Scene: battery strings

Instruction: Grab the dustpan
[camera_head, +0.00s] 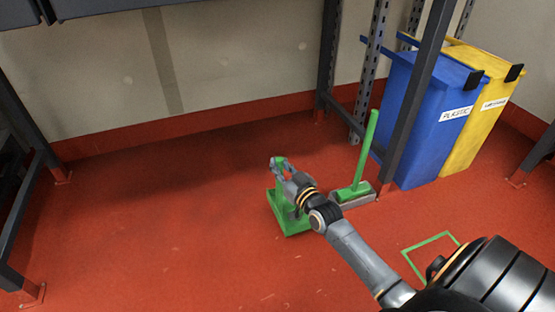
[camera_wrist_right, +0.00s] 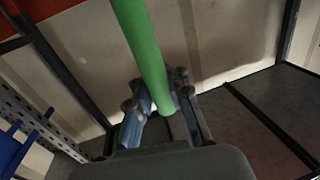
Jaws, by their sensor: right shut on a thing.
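The green dustpan (camera_head: 292,225) is on the red floor in the head view, with its upright handle partly hidden by my right arm. My right gripper (camera_head: 281,165) is shut on the dustpan's handle near the top. In the right wrist view the green handle (camera_wrist_right: 142,45) runs down between the fingers of my right gripper (camera_wrist_right: 165,110). A green broom (camera_head: 365,155) stands upright just right of the dustpan, its head on the floor. My left gripper is not in view.
A blue bin (camera_head: 415,125) and a yellow bin (camera_head: 475,125) stand at the right behind a dark rack post (camera_head: 415,85). A green floor outline (camera_head: 430,243) lies at the lower right. The floor to the left (camera_head: 150,220) is clear.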

